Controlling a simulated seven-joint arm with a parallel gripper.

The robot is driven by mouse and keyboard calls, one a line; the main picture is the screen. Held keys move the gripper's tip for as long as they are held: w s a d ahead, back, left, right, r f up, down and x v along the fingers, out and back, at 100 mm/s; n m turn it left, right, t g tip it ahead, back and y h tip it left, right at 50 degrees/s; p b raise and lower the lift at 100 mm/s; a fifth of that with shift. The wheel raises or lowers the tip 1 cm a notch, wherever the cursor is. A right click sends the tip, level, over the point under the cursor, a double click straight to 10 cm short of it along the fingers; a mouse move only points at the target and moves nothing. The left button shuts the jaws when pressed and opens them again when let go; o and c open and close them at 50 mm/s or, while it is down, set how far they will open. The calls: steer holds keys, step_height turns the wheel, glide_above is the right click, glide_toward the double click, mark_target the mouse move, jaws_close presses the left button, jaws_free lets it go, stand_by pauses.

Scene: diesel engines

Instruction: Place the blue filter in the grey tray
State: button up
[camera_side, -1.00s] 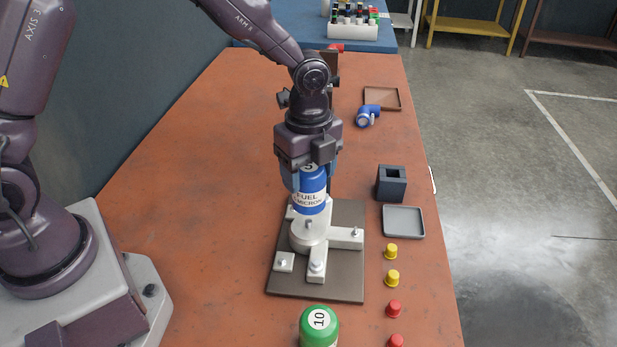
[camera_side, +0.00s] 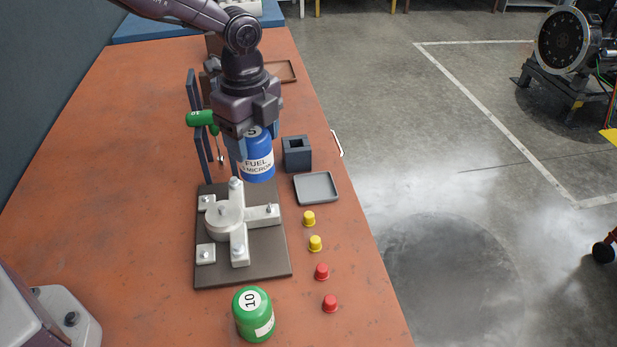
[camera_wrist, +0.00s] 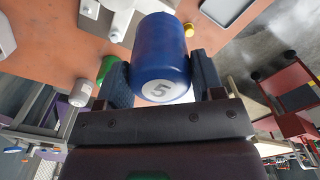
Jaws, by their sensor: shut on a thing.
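The blue filter (camera_side: 257,163) has a white label reading "FUEL" and "MICRON" and a "5" on its top. My gripper (camera_side: 254,143) is shut on the filter's upper part and holds it upright, off the fixture. In the wrist view the blue filter (camera_wrist: 161,60) sits between the two fingers of my gripper (camera_wrist: 162,82). The grey tray (camera_side: 316,188) lies empty on the bench, to the right of the filter and a little nearer the camera. A corner of the grey tray (camera_wrist: 226,8) shows at the top of the wrist view.
The white fixture (camera_side: 226,216) on its brown plate stands bare, left of the tray. A dark square block (camera_side: 297,153) stands just behind the tray. A green filter (camera_side: 253,313), yellow caps (camera_side: 308,218) and red caps (camera_side: 321,271) stand in front. A green-handled screwdriver (camera_side: 203,119) hangs on a rack.

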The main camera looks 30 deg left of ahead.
steer(key=shift+w+d+f, duration=0.6)
steer(key=shift+w+f, duration=1.5)
steer(key=shift+w, duration=0.05)
steer(key=shift+w+d+f, duration=0.55)
steer(key=shift+w+f, duration=1.55)
steer(key=shift+w, duration=0.1)
steer(key=shift+w+d+f, duration=0.6)
steer(key=shift+w+f, duration=1.5)
steer(key=shift+w, duration=0.05)
steer(key=shift+f, duration=0.15)
steer(key=o, duration=1.4)
step_height(320, 180, up, 12)
steer(key=shift+r, duration=0.2)
